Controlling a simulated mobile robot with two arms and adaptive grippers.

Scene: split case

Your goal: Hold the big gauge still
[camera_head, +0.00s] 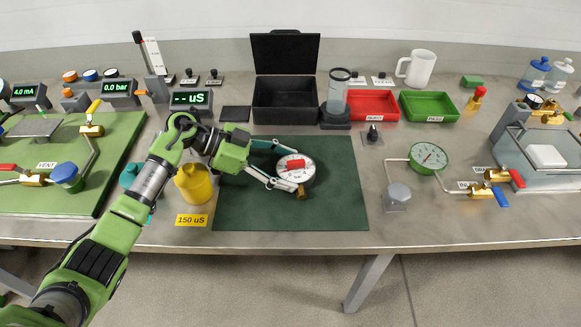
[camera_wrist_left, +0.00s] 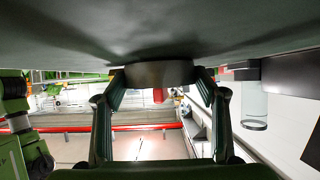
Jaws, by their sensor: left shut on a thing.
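The big gauge (camera_head: 292,177), with a round white face, a dark rim and a red piece on its face, lies on the dark green mat (camera_head: 340,200). A small brass fitting (camera_head: 301,191) shows at its lower edge. My left gripper (camera_head: 296,169) reaches in from the left, low over the mat, and is shut on the gauge, one finger on its far side and one on its near side. In the left wrist view the gauge's grey side (camera_wrist_left: 158,73) sits between my fingertips, against the mat. My right gripper is not in view.
A yellow pot (camera_head: 194,186) stands just left of the mat by my left wrist. An open black case (camera_head: 285,98) stands behind it, with a clear cylinder (camera_head: 337,95), a red tray (camera_head: 373,105) and a green tray (camera_head: 428,106) to its right. The mat's front part is clear.

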